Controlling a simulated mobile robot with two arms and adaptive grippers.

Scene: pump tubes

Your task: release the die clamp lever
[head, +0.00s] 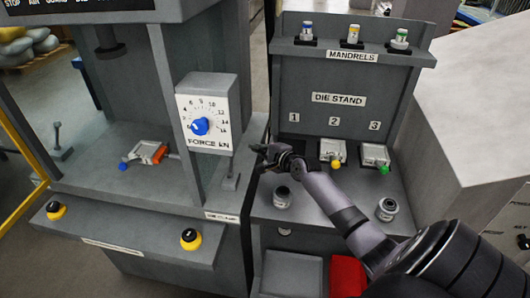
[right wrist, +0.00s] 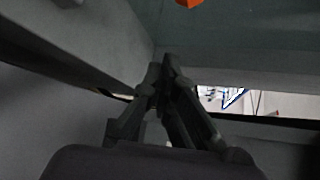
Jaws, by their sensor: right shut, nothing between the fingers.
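A short grey upright lever (head: 232,172) stands on the press table at its right end, just below the force dial box. A label that seems to read DIE CLAMP (head: 221,217) is on the front edge below it. My right gripper (head: 258,158) is just to the right of this lever, pointing left, shut and empty. Whether it touches the lever cannot be told. In the right wrist view its fingertips (right wrist: 161,70) meet in front of grey surfaces, and the lever is not clearly seen. My left gripper is not in view.
A die with an orange part (head: 151,153) and blue knob sits in the press. The force dial box (head: 208,114) hangs above the lever. The die stand (head: 338,98) is at right, with dies at 2 (head: 333,150) and 3 (head: 375,154). Two yellow-ringed buttons line the press front.

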